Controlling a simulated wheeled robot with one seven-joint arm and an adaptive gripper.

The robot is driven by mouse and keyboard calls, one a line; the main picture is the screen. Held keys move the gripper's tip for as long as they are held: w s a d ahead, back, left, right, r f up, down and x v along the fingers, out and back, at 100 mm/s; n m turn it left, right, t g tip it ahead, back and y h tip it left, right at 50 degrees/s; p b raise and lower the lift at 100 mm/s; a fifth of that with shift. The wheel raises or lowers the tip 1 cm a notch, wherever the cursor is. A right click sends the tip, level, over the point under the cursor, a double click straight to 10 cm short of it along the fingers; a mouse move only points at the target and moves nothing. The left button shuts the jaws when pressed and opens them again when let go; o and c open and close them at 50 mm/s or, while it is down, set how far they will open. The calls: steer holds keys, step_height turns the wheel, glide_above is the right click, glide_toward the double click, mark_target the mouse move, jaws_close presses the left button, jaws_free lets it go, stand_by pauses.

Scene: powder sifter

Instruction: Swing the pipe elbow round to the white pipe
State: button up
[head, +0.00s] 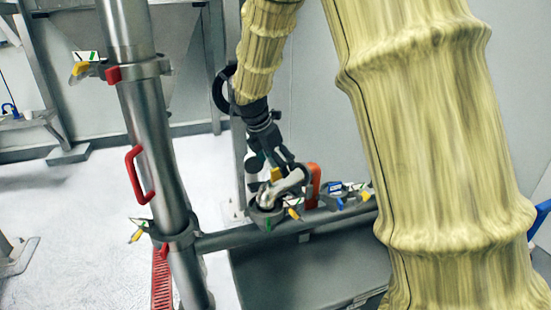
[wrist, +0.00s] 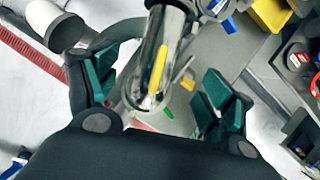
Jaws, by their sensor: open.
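The pipe elbow (head: 288,186) is a shiny metal bend on a round fitting at the end of a horizontal pipe. In the wrist view the elbow (wrist: 150,85) shows at the centre, with a yellow strip beside it. My gripper (head: 274,160) is just above the elbow in the head view. In the wrist view my gripper (wrist: 157,90) is open, its green-padded fingers on either side of the elbow; I cannot tell whether they touch it. A white pipe (wrist: 55,27) with an open end is at the upper left of the wrist view; I cannot pick it out surely in the head view.
A tall steel pipe (head: 150,150) with a red handle (head: 139,175) stands at the left. An orange-red handle (head: 313,185) is right beside the elbow. Clamps with coloured levers (head: 345,195) sit farther right. A dark box (head: 310,275) lies below; pale floor (head: 80,215) is open at left.

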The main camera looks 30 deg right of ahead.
mark_target(283, 179)
steer(key=p+x, duration=0.2)
steer(key=x, duration=0.7)
steer(key=shift+f, duration=0.1)
steer(key=c, duration=1.6)
steer(key=shift+w, duration=0.1)
steer(key=shift+w+p, duration=0.1)
steer(key=shift+p, duration=0.4)
steer(key=shift+w+a+n+t+p, duration=0.15)
steer(key=shift+w+n+t+p, duration=0.25)
steer(key=shift+n, duration=0.5)
steer(key=shift+w+p, duration=0.15)
steer(key=shift+p, duration=0.2)
steer(key=shift+w+a+n, duration=0.1)
steer(key=shift+n, duration=0.2)
steer(key=shift+w+a+n+y+p, duration=0.15)
steer(key=shift+w+n+y+p, duration=0.2)
steer(key=shift+n+p, duration=0.25)
